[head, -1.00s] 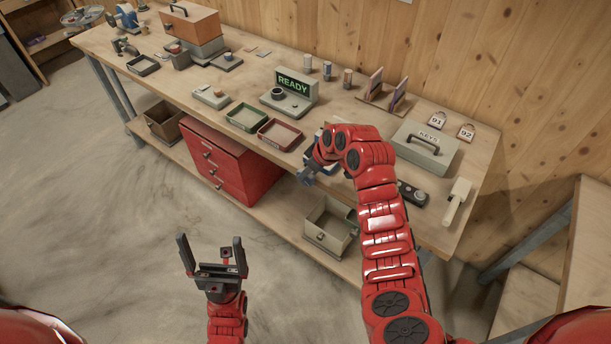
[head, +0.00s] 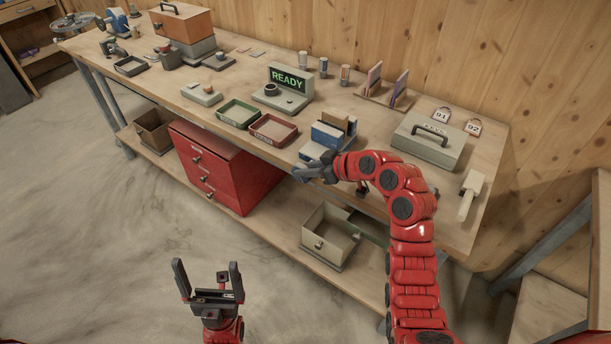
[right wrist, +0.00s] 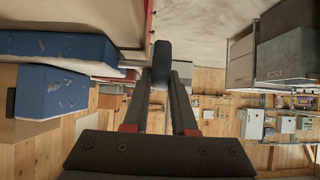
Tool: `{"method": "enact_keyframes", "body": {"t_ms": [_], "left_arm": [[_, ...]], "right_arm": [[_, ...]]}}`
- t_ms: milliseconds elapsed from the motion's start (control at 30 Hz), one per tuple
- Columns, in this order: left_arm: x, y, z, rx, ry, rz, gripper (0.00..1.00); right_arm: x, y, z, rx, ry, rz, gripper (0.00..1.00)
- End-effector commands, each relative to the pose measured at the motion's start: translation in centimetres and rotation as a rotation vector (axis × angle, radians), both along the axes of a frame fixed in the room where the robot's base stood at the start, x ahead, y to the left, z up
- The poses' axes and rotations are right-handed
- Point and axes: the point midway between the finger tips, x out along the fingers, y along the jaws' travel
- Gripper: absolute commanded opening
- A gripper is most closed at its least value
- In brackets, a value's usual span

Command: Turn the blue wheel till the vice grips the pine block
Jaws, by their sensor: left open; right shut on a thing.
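The blue vice (head: 327,135) stands at the front edge of the bench; its blue jaws also show at the left of the right wrist view (right wrist: 60,92). A tan block (head: 336,120), which looks like the pine block, stands at the vice's jaws; I cannot tell whether they touch it. My right gripper (head: 303,173) is at the vice's front, over the bench edge. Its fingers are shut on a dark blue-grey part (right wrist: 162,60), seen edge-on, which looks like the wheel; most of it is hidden. My left gripper (head: 208,280) is open and empty, low over the floor.
A red tray (head: 273,130) and a green tray (head: 239,113) lie left of the vice. A READY display (head: 288,82) stands behind. An open drawer box (head: 330,232) is below.

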Motion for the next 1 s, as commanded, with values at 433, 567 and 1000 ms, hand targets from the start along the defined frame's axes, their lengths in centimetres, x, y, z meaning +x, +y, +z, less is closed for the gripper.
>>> {"method": "enact_keyframes", "body": {"t_ms": [433, 567, 1000], "left_arm": [[0.0, 0.0, -0.85, 0.0, 0.0, 0.0, 1.0], [0.01, 0.0, -0.85, 0.0, 0.0, 0.0, 1.0], [0.0, 0.0, -0.85, 0.0, 0.0, 0.0, 1.0]], "right_arm": [[-0.03, -0.07, -0.04, 0.029, -0.022, -0.001, 0.0], [-0.03, -0.07, -0.06, 0.028, -0.021, 0.0, 0.0], [-0.05, -0.06, -0.08, 0.028, -0.021, 0.0, 0.55]]}}
